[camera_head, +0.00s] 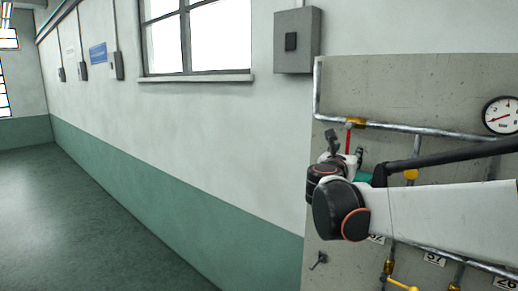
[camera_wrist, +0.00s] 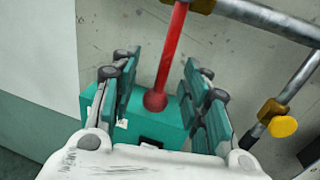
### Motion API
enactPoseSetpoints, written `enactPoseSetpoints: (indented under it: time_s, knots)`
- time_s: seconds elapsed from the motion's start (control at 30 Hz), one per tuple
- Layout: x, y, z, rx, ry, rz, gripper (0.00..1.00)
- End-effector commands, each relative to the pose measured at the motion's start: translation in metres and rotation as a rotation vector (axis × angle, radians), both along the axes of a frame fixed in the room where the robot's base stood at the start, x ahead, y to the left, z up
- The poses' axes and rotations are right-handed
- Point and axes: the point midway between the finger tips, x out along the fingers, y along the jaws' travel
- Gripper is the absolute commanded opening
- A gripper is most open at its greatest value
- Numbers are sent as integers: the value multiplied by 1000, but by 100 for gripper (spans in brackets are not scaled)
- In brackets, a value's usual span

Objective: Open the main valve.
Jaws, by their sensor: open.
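The main valve looks to be the brass fitting (camera_head: 356,123) on the upper pipe, with a red lever (camera_head: 348,138) hanging down from it. In the wrist view the red lever (camera_wrist: 172,58) runs down to a round red knob (camera_wrist: 155,102). My gripper (camera_wrist: 160,68) is open, with one teal-padded finger on each side of the lever. Gaps show between the lever and both fingers. In the head view my gripper (camera_head: 346,150) is at the lever's lower end, partly hidden by my wrist. The brass body (camera_wrist: 202,5) is cut off at the wrist view's top edge.
A pressure gauge (camera_head: 501,115) is at the right of the concrete panel (camera_head: 400,82). Yellow-handled valves (camera_head: 402,285) and number plates (camera_head: 434,258) sit lower down. A grey box (camera_head: 297,41) hangs on the wall. The floor (camera_head: 100,220) at left is clear.

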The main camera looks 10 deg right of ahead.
Motion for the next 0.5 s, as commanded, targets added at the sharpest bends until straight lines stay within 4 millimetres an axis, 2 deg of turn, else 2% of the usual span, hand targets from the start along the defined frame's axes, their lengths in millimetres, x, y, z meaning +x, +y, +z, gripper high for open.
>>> enactPoseSetpoints:
  time_s: [0.37, 0.5]
  knots:
    - [5, -3, 0, 0, 0, 1, 42]
    - [5, -3, 0, 0, 0, 1, 10]
